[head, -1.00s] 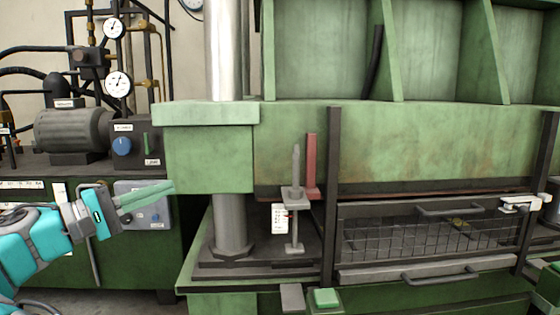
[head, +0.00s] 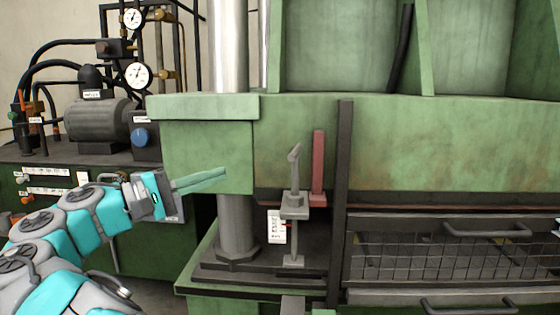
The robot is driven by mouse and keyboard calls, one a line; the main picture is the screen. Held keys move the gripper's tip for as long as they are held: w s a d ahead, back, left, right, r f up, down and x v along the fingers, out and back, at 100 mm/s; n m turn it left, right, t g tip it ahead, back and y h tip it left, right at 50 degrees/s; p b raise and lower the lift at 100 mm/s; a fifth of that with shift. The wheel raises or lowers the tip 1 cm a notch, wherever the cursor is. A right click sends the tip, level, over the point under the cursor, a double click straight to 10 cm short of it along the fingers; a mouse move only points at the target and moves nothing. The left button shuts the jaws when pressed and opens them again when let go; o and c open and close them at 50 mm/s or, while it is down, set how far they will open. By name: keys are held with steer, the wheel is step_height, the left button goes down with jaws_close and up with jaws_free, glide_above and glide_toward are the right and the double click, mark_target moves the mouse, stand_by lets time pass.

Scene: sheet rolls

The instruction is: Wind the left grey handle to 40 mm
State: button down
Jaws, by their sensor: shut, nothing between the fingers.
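The grey handle (head: 294,167) stands up from a grey block on top of a thin grey post (head: 294,240), left of the dark upright of the press. A white card (head: 277,227) with small marks and a red pointer is beside the post; its figures are too small to read. My gripper (head: 222,174) is at the left, in front of the green press block. Its two pale green fingers are together and empty, pointing right. They are apart from the handle, to its left and at about its height in the picture.
A red bar (head: 318,168) stands just right of the handle. A thick grey column (head: 235,222) is between my gripper and the post in the picture. A mesh guard (head: 450,258) with grey pull bars is at the right. Gauges (head: 137,75) and a motor (head: 103,118) are at the left.

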mark_target(295, 178)
steer(key=s+d+b+x, duration=0.1)
steer(key=s+b+x, duration=0.1)
steer(key=x, duration=1)
steer(key=shift+d+r+b, duration=0.2)
steer(key=shift+d+b, duration=0.25)
steer(key=shift+b, duration=0.25)
